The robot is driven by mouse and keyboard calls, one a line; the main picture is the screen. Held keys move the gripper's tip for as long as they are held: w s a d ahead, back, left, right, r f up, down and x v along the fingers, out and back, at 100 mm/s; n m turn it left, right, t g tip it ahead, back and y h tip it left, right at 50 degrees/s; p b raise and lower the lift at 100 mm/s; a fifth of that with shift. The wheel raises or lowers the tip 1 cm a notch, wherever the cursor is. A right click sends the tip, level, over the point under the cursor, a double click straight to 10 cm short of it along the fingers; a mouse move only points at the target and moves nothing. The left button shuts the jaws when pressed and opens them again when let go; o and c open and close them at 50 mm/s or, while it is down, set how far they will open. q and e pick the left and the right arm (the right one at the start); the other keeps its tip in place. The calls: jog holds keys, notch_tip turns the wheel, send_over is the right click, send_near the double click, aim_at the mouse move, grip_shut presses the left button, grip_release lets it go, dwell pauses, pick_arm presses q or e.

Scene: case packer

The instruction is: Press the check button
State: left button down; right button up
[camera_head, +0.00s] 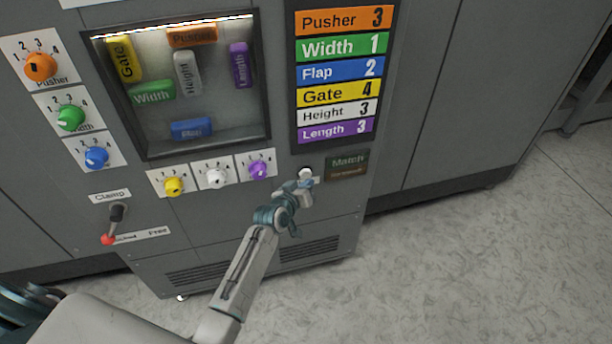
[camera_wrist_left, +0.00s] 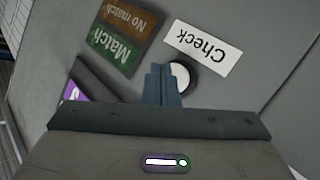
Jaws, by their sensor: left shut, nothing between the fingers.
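The check button (camera_head: 305,173) is a round white button in a dark ring on the grey machine front, below the settings list. In the left wrist view the check button (camera_wrist_left: 180,77) sits beside the white "Check" label (camera_wrist_left: 201,52). My left gripper (camera_head: 306,183) is shut and empty, its fingertips right at the button's lower edge in the head view. In the left wrist view the shut fingers (camera_wrist_left: 161,84) overlap the button's side; I cannot tell whether they touch it. My right gripper is not in view.
The Match/No match indicator (camera_head: 346,165) is right of the button. Several coloured knobs, such as the purple knob (camera_head: 259,170), lie left of it. A clamp lever (camera_head: 114,222) with a red tip is lower left. Open floor (camera_head: 470,250) lies to the right.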

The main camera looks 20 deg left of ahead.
pick_arm(q)
jog(key=shift+w, duration=0.1)
jog(key=shift+w+a, duration=0.25)
jog(key=shift+w+a+b, duration=0.3)
jog(key=shift+w+b, duration=0.05)
jog(key=shift+w, duration=0.05)
dwell(0.9)
jog(key=shift+s+d, duration=0.15)
jog(key=shift+s+d+p, duration=0.4)
jog(key=shift+s+p, duration=0.1)
jog(key=shift+s, duration=0.1)
